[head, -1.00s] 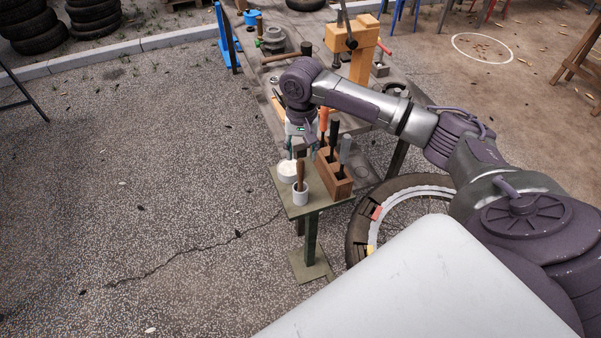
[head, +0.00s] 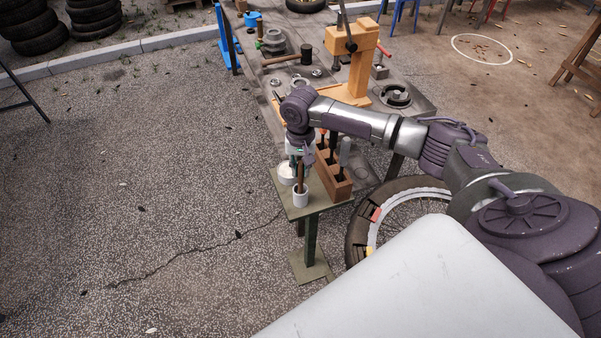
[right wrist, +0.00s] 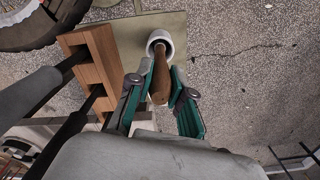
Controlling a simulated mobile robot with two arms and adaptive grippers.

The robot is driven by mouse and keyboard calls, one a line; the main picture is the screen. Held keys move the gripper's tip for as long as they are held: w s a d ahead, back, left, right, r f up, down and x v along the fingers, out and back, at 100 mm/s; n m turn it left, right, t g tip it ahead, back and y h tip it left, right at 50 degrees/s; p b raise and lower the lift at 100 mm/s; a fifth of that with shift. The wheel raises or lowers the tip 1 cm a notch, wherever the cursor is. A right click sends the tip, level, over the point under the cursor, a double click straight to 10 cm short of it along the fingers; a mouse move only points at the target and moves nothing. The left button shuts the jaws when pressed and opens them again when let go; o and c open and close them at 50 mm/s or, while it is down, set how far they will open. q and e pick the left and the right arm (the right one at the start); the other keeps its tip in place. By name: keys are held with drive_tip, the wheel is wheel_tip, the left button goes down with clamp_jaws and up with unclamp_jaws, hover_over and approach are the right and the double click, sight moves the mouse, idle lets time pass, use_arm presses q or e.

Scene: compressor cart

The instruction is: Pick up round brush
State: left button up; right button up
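A wooden handle (head: 300,175), which I take to be the round brush, stands upright in a small white cup (head: 300,199) on the small green stand. Its lower end is hidden in the cup. In the right wrist view the handle (right wrist: 160,78) rises from the cup (right wrist: 160,40) toward the camera. My right gripper (head: 299,160) is above the cup, at the top of the handle. In the right wrist view its teal fingers (right wrist: 160,100) are open, one on each side of the handle, with gaps visible. My left gripper is not in view.
A wooden block (head: 334,181) with dark-handled tools stands close right of the cup on the green stand (head: 313,209). A wheel (head: 385,215) leans by the stand. Open ground lies left.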

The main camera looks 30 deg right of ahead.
clamp_jaws()
wheel_tip(320, 180, up, 10)
drive_tip(key=shift+r+b, duration=0.1)
drive_tip(key=shift+b, duration=0.4)
idle(1.2)
